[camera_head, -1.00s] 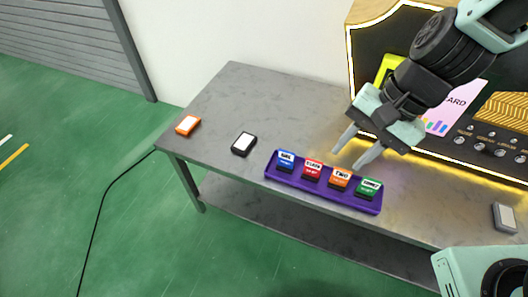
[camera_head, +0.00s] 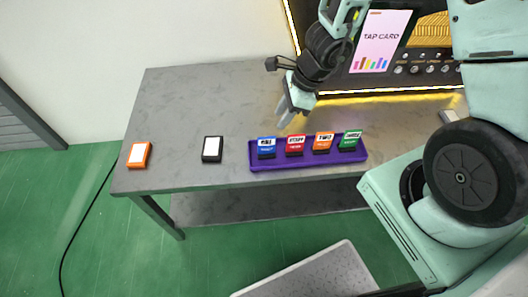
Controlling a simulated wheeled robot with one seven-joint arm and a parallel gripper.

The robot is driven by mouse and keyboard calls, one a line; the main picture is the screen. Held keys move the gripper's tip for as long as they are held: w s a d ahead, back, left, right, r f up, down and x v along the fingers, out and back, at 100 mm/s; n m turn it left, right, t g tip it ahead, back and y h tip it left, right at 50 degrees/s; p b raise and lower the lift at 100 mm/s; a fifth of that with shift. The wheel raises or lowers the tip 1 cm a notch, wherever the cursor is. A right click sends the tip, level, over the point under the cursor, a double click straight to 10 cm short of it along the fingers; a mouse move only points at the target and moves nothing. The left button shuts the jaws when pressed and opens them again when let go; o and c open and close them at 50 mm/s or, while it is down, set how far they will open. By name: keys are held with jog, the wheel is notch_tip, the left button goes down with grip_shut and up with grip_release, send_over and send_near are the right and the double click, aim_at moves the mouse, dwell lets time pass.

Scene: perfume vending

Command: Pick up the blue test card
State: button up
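The blue test card (camera_head: 266,146) stands in the leftmost place of a purple tray (camera_head: 310,161) on the grey table. Red (camera_head: 295,146), orange (camera_head: 323,143) and green (camera_head: 350,140) cards stand to its right in the same tray. My gripper (camera_head: 286,121) points down above and behind the blue card, apart from it. Its fingers overlap in this view, so the gap between them is hard to judge. No card shows between them.
A black-edged white card (camera_head: 212,149) and an orange-edged one (camera_head: 139,155) lie on the grey table (camera_head: 190,100) to the left. The lit vending panel (camera_head: 385,50) stands at the back right. The table's left half is mostly clear.

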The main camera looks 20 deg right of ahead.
aim_at(268, 137)
jog(key=b+x, duration=0.2)
jog(key=x, duration=0.5)
jog(key=shift+b+x, duration=0.6)
jog(key=shift+x, duration=2.05)
jog(key=shift+a, duration=0.15)
jog(key=shift+r, duration=0.1)
grip_shut()
